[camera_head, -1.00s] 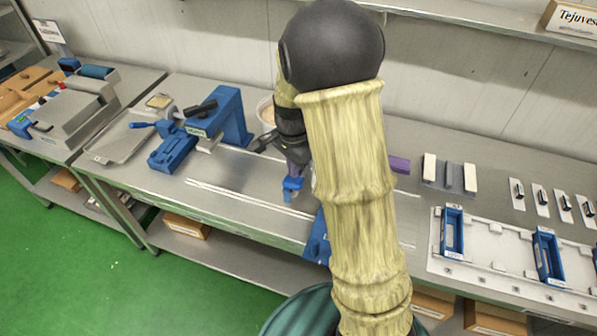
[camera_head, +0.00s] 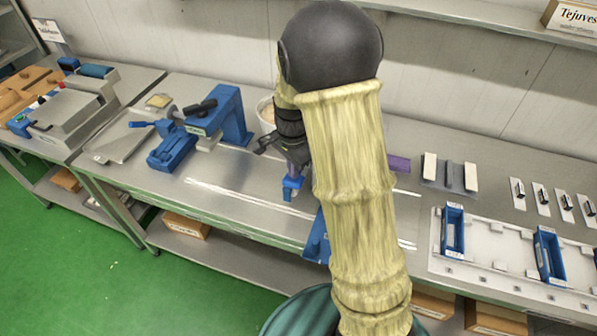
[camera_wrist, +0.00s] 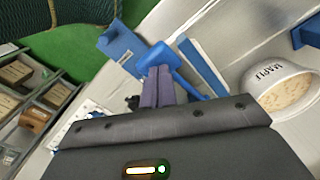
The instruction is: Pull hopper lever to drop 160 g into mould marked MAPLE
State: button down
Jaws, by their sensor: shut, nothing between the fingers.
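My gripper (camera_head: 294,178) hangs over the middle of the bench, and its purple fingers (camera_wrist: 157,88) are together with nothing between them. A blue piece (camera_wrist: 156,56) shows at the fingertips; I cannot tell if it is part of them or lies beyond. A white tub (camera_wrist: 284,88) of pale, lumpy stuff stands right of the gripper in the wrist view, its lettering reading like "MAPL". In the head view the tub (camera_head: 266,112) stands behind the gripper. Blue trough-like moulds (camera_head: 452,231) sit on a white tray; their labels are too small to read. I cannot pick out the hopper lever for certain.
A blue press-like device (camera_head: 232,116) with a black handle stands left of the gripper. A purple block (camera_head: 399,164) and a blue part (camera_head: 317,243) are partly hidden by my arm. Small plates (camera_head: 541,198) lie at right. Bare bench lies left of the gripper.

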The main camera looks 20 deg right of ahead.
aim_at(294, 182)
jog(key=shift+f+b, duration=1.5)
jog(key=shift+f, duration=1.25)
notch_tip(294, 182, up, 10)
jog(key=p, duration=0.9)
jog(key=shift+r, duration=0.1)
jog(key=shift+s+b, duration=0.25)
jog(key=shift+b, duration=0.1)
jog(key=s+f+n+t+b, duration=0.2)
jog(key=s+n+b, duration=0.5)
jog(key=s+n, duration=0.6)
jog(key=shift+s+f+t+b, duration=0.3)
jog(key=shift+s+f+b, duration=0.15)
jog(key=shift+f, duration=0.15)
